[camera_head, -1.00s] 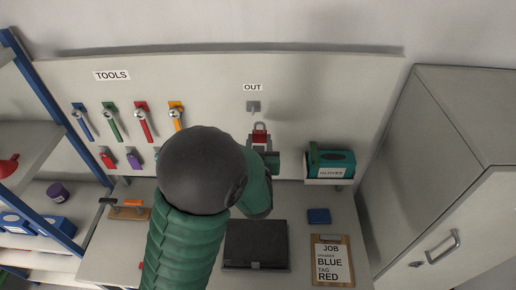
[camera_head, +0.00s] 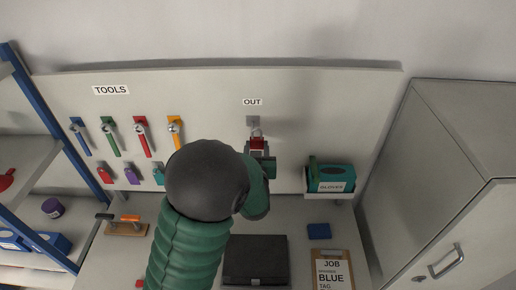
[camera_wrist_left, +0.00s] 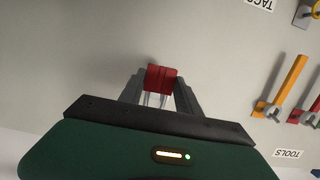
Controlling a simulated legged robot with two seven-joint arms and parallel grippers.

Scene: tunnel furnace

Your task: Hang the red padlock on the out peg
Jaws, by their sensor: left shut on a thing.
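The red padlock (camera_head: 257,144) is held upright, shackle up, in front of the board below the OUT label (camera_head: 253,102). Its grey shackle overlaps the lower part of the out peg (camera_head: 253,121) in the head view; I cannot tell whether it is around the peg. My left gripper (camera_head: 259,154) is shut on the padlock from below and in front. In the left wrist view, which is upside down, the red padlock body (camera_wrist_left: 161,79) sits between the two grey fingers. The out peg does not show clearly there. My right gripper is not in view.
Wrenches (camera_head: 143,138) hang left on the board, with other padlocks (camera_head: 132,175) below them. A glove box (camera_head: 331,178) stands to the right on a small shelf. A black case (camera_head: 255,260) and a job clipboard (camera_head: 331,270) lie on the bench.

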